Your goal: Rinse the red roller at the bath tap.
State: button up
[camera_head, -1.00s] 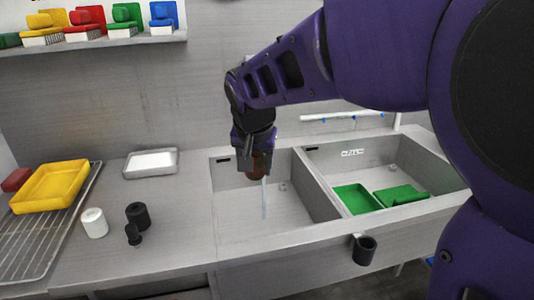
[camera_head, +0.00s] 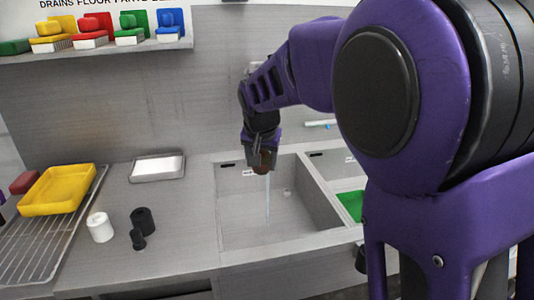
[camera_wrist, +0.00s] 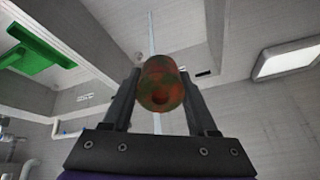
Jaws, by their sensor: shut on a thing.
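My gripper (camera_head: 262,160) is shut on the red roller (camera_wrist: 160,84), which sits between both fingers in the wrist view. The roller looks dull red with greenish patches and a hole in its near end. In the head view the roller (camera_head: 262,168) is mostly hidden by the fingers, over the left basin (camera_head: 240,205). A thin pale vertical streak, like a water stream (camera_head: 267,200), runs below the roller into the basin. It also shows in the wrist view (camera_wrist: 151,35). The bath tap itself cannot be made out.
A right basin holds a green tray (camera_head: 350,205), partly hidden by my arm. On the left counter stand a white roller (camera_head: 100,227), a black roller (camera_head: 143,219), a small black piece (camera_head: 138,240), a metal tray (camera_head: 157,179) and a yellow tray (camera_head: 57,190) on a rack. Coloured brushes line the shelf above.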

jog(key=w+f+p, duration=0.1)
jog(key=w+p, duration=0.1)
jog(key=w, duration=0.5)
jog(key=shift+a+f+p, duration=0.2)
jog(key=shift+a+p, duration=0.05)
jog(key=shift+p, duration=0.05)
jog(key=shift+d, duration=0.2)
dwell(0.4)
jog(key=shift+d, duration=0.45)
jog(key=shift+a, duration=0.15)
jog(key=shift+a, duration=0.5)
jog(key=shift+d, duration=0.2)
